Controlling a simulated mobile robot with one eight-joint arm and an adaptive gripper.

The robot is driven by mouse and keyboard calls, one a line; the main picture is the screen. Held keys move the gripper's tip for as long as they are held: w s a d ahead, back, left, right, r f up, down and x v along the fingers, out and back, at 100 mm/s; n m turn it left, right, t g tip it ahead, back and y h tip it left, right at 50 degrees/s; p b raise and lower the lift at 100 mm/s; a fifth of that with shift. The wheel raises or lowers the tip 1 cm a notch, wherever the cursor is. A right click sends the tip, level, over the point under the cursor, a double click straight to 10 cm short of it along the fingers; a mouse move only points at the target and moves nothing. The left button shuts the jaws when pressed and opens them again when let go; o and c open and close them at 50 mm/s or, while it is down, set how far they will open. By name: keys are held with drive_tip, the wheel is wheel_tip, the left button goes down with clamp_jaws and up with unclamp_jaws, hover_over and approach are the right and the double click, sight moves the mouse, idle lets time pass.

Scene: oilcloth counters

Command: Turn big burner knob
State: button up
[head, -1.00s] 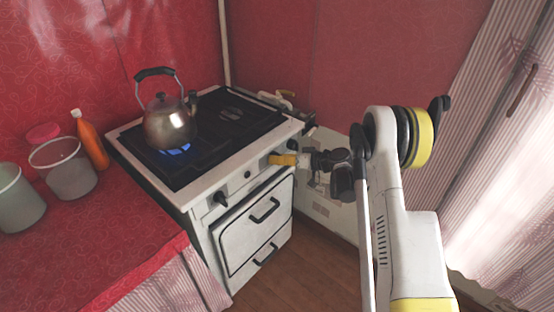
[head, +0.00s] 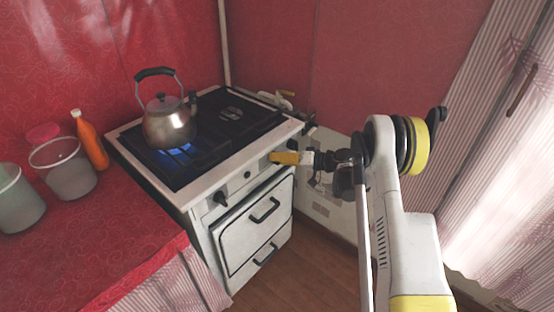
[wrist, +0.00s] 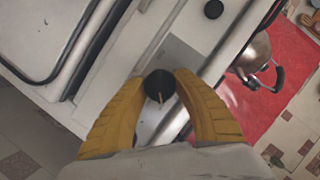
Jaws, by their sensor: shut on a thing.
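The stove (head: 232,182) is white, with round black knobs along its front panel. In the wrist view, the yellow fingers of my gripper (wrist: 160,82) are shut around one black knob (wrist: 159,86), which has a light pointer mark. A second black knob (wrist: 213,9) is free farther up the panel. In the head view, my gripper (head: 276,157) is at the right end of the front panel and hides the knob it holds. Another knob (head: 221,197) is at the panel's left end.
A metal kettle (head: 168,125) stands on the stove's left side, with a blue flame (head: 178,150) under it. The red counter (head: 120,240) at left holds an orange bottle (head: 90,142) and pots. A red wall rises behind the stove.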

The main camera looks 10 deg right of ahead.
drive_tip(key=shift+a, duration=0.1)
drive_tip(key=o, duration=1.2)
drive_tip(key=shift+w, duration=0.1)
